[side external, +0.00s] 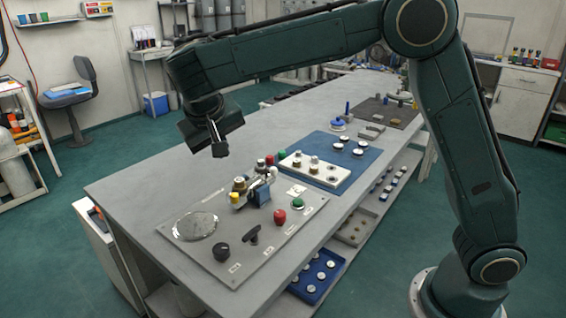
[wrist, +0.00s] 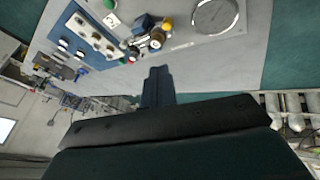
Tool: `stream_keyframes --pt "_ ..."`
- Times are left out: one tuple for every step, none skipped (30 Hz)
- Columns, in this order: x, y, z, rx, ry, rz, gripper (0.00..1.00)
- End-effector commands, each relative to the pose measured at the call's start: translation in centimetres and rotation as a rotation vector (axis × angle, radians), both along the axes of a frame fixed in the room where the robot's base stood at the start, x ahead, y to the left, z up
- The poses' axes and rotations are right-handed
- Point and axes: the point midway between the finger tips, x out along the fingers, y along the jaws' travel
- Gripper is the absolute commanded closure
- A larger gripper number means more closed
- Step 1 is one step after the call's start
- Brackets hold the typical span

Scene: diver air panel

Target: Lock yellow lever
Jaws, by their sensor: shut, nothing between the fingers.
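The grey panel (side external: 185,255) lies on the table and carries a cluster of brass fittings (side external: 240,185). A small yellow part, apparently the yellow lever (side external: 235,199), sits at the left front of this cluster. It also shows as a yellow end at the cluster's edge in the wrist view (wrist: 168,23). Its exact lever position is too small to tell. My gripper (side external: 219,149) is shut and empty, above the table and behind the panel, apart from the lever. In the wrist view my shut fingers (wrist: 158,72) point toward the table, below the cluster.
The panel also holds a round metal disc (side external: 195,226), a black knob (side external: 221,252), a black T-handle (side external: 252,235), a red knob (side external: 280,216) and a green knob (side external: 298,203). A blue mat (side external: 345,143) with a white block (side external: 316,171) lies beyond. The table's left end is clear.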

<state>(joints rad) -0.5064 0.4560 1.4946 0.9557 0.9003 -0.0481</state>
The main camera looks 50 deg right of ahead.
Motion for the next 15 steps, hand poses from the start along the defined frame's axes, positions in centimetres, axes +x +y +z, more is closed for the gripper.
stream_keyframes --pt "0.5 0.8 -0.8 -0.012 0.003 -0.004 1.0" --pt "0.7 1.2 -1.1 -0.018 0.003 -0.01 1.0" --pt "1.0 1.7 -1.6 -0.026 0.003 -0.017 1.0" --pt "1.2 2.1 -2.0 -0.033 0.004 -0.022 1.0" --pt "1.4 2.5 -2.4 -0.039 0.003 -0.026 1.0" --pt "1.6 3.0 -2.9 -0.048 0.004 -0.034 1.0" --pt "1.8 3.4 -3.3 -0.054 0.004 -0.038 1.0" --pt "1.9 3.8 -3.7 -0.061 0.003 -0.043 1.0" --pt "2.1 4.3 -4.2 -0.069 0.003 -0.049 1.0" --pt "2.2 4.6 -4.6 -0.075 0.002 -0.055 1.0" --pt "2.3 5.0 -5.0 -0.081 0.002 -0.059 1.0" --pt "2.4 5.4 -5.5 -0.087 0.001 -0.064 1.0" --pt "2.5 5.7 -5.8 -0.093 0.0 -0.068 1.0" --pt "2.5 6.0 -6.1 -0.098 0.0 -0.072 1.0" --pt "2.6 6.3 -6.5 -0.104 -0.001 -0.076 1.0"
